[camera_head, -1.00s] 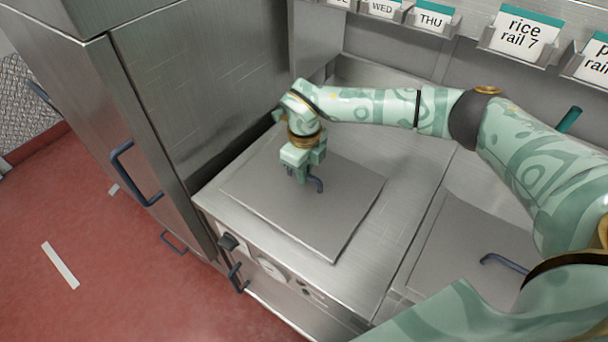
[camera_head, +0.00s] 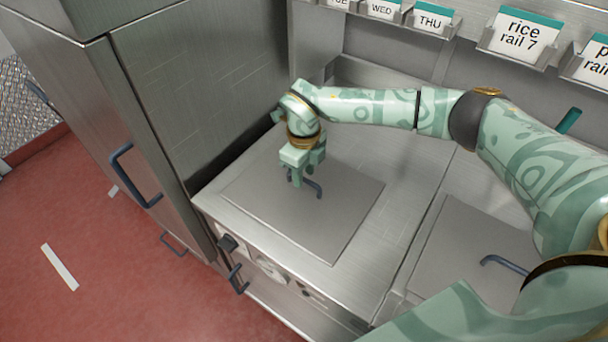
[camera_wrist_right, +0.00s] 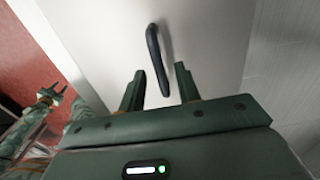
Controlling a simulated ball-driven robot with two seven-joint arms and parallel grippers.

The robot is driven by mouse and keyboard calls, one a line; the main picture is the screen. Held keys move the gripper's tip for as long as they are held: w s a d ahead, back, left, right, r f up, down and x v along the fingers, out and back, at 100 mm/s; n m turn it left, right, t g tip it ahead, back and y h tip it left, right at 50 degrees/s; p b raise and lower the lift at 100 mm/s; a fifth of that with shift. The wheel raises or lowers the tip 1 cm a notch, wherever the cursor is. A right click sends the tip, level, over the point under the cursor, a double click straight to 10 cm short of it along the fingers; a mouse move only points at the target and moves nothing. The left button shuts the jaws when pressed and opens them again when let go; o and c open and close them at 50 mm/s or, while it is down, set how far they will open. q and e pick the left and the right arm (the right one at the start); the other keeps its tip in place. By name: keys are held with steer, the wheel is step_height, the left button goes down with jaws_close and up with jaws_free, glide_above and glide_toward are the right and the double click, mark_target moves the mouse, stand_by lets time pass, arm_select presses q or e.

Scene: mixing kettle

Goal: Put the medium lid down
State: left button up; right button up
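The medium lid (camera_head: 345,215) is a flat grey square plate with a dark bent handle (camera_head: 313,186). It lies flat on the steel unit at the middle of the head view, nearly flush with the top. It also fills much of the right wrist view (camera_wrist_right: 205,45). My right gripper (camera_head: 305,178) is over the lid at the handle. In the right wrist view its fingers (camera_wrist_right: 160,88) are apart, with the handle's end between them and gaps on both sides. My left gripper (camera_wrist_right: 54,94) shows small at the left of the right wrist view, prongs apart and empty.
Another grey lid with a dark handle (camera_head: 503,264) lies at the right, partly behind my arm. A tall steel cabinet (camera_head: 190,80) stands at the left. Label holders (camera_head: 520,38) line the back. Red floor (camera_head: 120,270) is clear at lower left.

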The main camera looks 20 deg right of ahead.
mark_target(304, 178)
step_height(304, 178, up, 10)
steer(key=p, duration=0.1)
steer(key=shift+r, duration=0.25)
